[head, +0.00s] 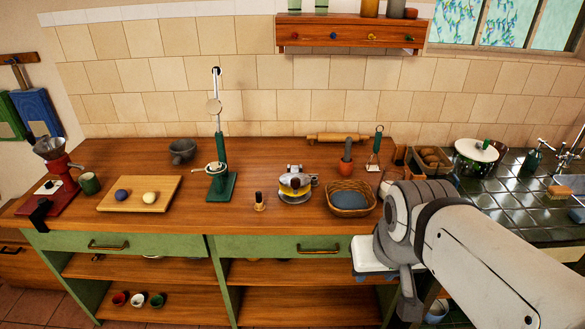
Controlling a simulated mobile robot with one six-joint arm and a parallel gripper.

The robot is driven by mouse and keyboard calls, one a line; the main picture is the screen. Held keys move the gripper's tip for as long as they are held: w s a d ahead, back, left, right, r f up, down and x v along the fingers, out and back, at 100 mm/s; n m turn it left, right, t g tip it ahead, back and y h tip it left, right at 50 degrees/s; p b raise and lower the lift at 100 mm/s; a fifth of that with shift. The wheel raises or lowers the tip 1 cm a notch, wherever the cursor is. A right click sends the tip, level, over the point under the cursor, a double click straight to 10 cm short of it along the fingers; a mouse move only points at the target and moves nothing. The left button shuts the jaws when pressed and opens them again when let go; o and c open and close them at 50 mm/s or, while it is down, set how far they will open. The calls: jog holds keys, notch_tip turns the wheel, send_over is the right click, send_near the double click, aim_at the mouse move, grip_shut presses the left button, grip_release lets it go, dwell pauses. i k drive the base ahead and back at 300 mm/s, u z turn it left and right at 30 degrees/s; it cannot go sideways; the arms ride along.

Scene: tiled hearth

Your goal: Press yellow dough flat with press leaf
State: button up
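My gripper's fingers are not visible.
A wicker basket (350,198) stands close right of the press, and a small wooden-based stamp (260,202) stands left. A green stand (220,185) rises further left. A board (139,205) holds a dark blue ball and a cream ball. A rolling pin (337,138) lies behind.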

aim_at(295, 180)
jog(key=i, duration=1)
